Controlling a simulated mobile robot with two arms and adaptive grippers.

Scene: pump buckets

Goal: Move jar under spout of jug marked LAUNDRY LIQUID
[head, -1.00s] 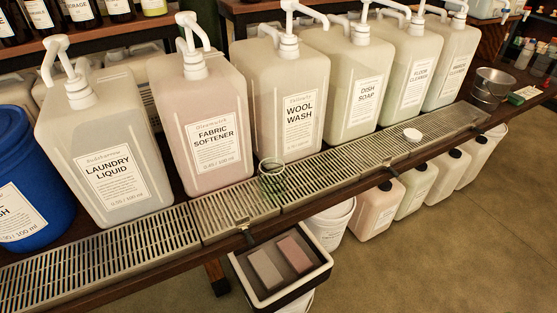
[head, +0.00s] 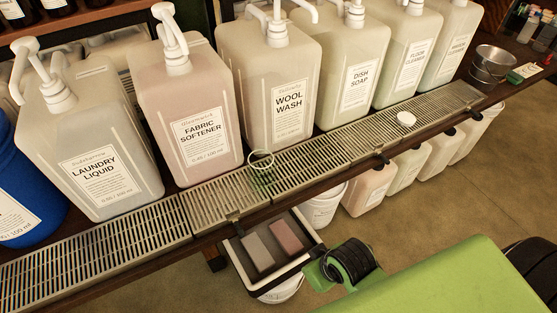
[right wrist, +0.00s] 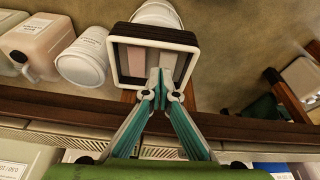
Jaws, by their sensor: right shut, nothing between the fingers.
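The jar (head: 262,172) is clear, greenish glass with a pale rim. It stands on the slatted drip tray (head: 205,208), in front of the gap between the FABRIC SOFTENER and WOOL WASH jugs. The translucent jug marked LAUNDRY LIQUID (head: 105,135) stands further left, behind the tray, with a white pump (head: 52,92) on top. My right gripper (right wrist: 160,76) is shut and empty in the right wrist view, where the jar does not show. Its fingertips overlap the view of a crate. My left gripper is not in view.
The pink FABRIC SOFTENER jug (head: 190,120) and WOOL WASH jug (head: 272,95) flank the jar from behind. A white lid (head: 406,119) lies on the tray to the right. A dark-edged crate (head: 237,270) holding two blocks sits below the tray. My green arm fills the lower right.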

